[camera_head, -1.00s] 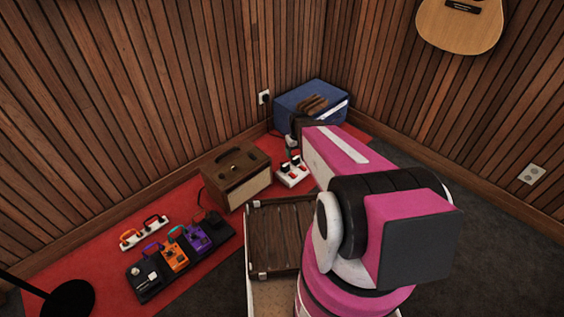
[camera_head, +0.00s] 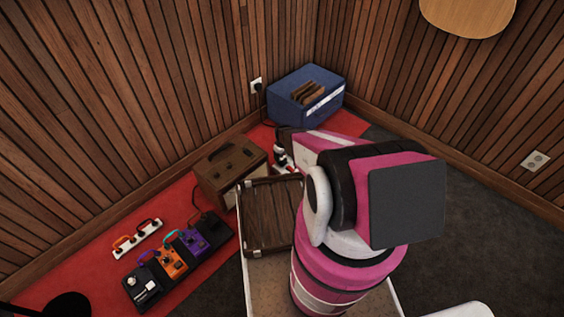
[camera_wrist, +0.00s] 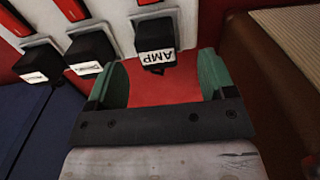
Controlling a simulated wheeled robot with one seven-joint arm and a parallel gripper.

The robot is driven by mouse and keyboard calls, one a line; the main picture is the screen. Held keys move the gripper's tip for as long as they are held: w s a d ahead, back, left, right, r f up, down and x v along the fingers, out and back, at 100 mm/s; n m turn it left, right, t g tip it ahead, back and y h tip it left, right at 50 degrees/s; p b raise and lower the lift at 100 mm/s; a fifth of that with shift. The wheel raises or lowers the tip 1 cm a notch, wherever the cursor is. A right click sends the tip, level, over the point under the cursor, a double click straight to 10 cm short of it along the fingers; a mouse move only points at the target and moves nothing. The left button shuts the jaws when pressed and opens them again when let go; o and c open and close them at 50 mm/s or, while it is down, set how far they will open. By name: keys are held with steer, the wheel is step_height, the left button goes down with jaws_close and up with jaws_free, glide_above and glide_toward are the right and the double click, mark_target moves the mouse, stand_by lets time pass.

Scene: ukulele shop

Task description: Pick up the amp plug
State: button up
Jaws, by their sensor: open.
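The amp plug (camera_wrist: 155,42) is a black plug with a white label reading AMP, seated in a white power strip (camera_wrist: 118,12) in the wrist view. My gripper (camera_wrist: 164,80) is open, with its two green fingers apart. The amp plug lies just ahead of the fingertips, roughly centred between them, and no contact shows. Two similar black plugs, a nearer one (camera_wrist: 92,48) and a farther one (camera_wrist: 38,63), sit to its left in the strip. In the head view my arm hides most of the strip and the amp plug.
A brown amplifier (camera_head: 231,172) stands left of the strip, and a blue box (camera_head: 306,97) stands behind it by the corner. A pedalboard (camera_head: 177,262) and another white strip (camera_head: 137,239) lie on the red mat. A dark slatted case (camera_head: 270,215) is beside my arm.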

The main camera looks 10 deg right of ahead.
mark_target(282, 158)
steer(key=shift+w+f, duration=0.2)
steer(key=shift+f, duration=1.25)
steer(key=shift+w+f, duration=0.15)
steer(key=shift+f, duration=1.25)
steer(key=c, duration=0.9)
